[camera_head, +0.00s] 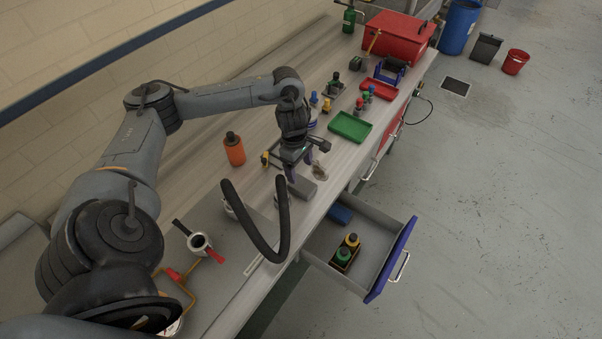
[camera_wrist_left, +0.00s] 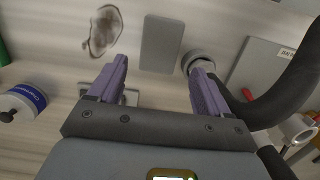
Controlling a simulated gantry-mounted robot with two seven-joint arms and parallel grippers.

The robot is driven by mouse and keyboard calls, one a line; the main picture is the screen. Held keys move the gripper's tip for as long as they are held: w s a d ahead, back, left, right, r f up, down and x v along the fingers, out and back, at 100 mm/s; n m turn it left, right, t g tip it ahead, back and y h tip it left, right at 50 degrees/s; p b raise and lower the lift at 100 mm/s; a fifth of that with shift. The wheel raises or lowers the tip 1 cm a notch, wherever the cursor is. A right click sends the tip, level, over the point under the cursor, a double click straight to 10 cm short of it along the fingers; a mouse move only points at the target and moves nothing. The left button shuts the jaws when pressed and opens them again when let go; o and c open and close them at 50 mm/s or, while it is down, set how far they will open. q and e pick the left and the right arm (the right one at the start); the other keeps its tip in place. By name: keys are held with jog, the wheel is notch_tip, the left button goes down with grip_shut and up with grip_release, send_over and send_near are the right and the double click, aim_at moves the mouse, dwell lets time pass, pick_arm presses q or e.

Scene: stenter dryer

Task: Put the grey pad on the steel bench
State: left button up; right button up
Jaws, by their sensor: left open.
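The grey pad (camera_head: 303,187) is a flat rectangle lying on the long, pale streaked bench (camera_head: 345,160), near its front edge. It also shows in the left wrist view (camera_wrist_left: 162,44), ahead of the fingertips. My left gripper (camera_head: 296,172) is above the bench just behind the pad, pointing down. In the left wrist view its purple fingers (camera_wrist_left: 160,68) are apart with nothing between them. The gap between the fingertips and the bench is hard to judge. My right gripper is not in view.
An open drawer (camera_head: 384,238) with a blue front juts out below the bench, holding bottles. An orange bottle (camera_head: 234,149) stands behind the pad. A green tray (camera_head: 351,127) and red toolbox (camera_head: 400,35) sit farther along.

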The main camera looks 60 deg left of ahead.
pick_arm(q)
jog(key=shift+s+a+r+p, duration=0.15)
jog(key=shift+r+p, duration=0.4)
jog(key=shift+r, duration=1.05)
